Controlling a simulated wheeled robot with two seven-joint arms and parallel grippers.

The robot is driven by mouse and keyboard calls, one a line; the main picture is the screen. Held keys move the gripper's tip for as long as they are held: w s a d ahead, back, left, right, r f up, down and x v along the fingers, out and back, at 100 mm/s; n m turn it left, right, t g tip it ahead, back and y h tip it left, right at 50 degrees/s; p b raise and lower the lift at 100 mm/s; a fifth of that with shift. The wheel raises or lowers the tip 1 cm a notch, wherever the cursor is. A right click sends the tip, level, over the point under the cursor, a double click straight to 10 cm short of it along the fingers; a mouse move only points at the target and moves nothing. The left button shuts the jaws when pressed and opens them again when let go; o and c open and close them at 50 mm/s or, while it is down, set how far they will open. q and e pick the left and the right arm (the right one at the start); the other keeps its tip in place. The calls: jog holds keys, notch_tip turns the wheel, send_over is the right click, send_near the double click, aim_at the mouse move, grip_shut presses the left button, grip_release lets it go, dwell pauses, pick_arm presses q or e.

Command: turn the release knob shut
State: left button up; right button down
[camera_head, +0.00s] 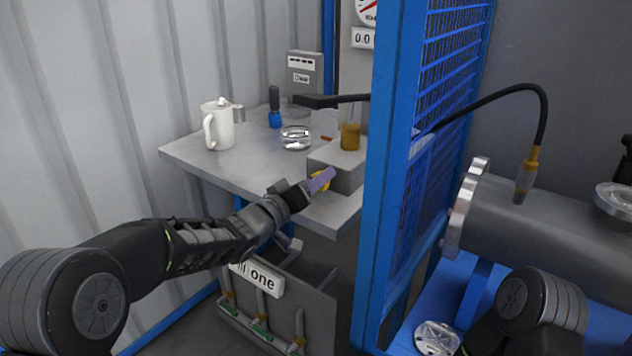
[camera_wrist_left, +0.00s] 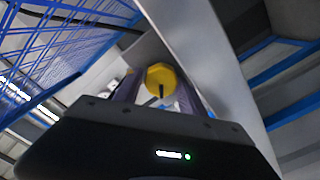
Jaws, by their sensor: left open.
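The release knob (camera_head: 317,182) is yellow and sits on the front of a grey block (camera_head: 341,174) on the table. In the head view it is mostly hidden behind my left gripper (camera_head: 324,178). In the left wrist view the knob (camera_wrist_left: 163,77) shows as a yellow disc with a dark slot or bar on it. It appears between the purple fingers of my left gripper (camera_wrist_left: 158,92). The fingers are open. I cannot tell whether they touch the knob. My right gripper is out of view; only part of that arm shows.
The grey table (camera_head: 235,165) holds a white jug (camera_head: 218,126), a glass dish (camera_head: 296,138), a blue-based tool (camera_head: 274,112) and an amber container (camera_head: 350,137). A blue post (camera_head: 385,180) with mesh stands right of the block. A flanged shell (camera_head: 540,220) lies beyond it.

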pick_arm(q)
jog(key=shift+c, duration=0.5)
grip_shut()
jog(key=shift+m+b, duration=0.3)
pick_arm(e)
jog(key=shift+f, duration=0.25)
pick_arm(q)
jog(key=m+b, duration=0.2)
jog(key=m, duration=0.2)
jog(key=shift+f+b, duration=0.15)
jog(key=shift+b, duration=0.2)
jog(key=m+b, duration=0.2)
jog(key=m, duration=0.1)
jog(key=shift+s+d+m, duration=0.1)
jog(key=shift+d+m, duration=0.05)
jog(key=shift+m, duration=0.25)
jog(key=shift+m+b, duration=0.6)
jog(key=shift+m, duration=0.6)
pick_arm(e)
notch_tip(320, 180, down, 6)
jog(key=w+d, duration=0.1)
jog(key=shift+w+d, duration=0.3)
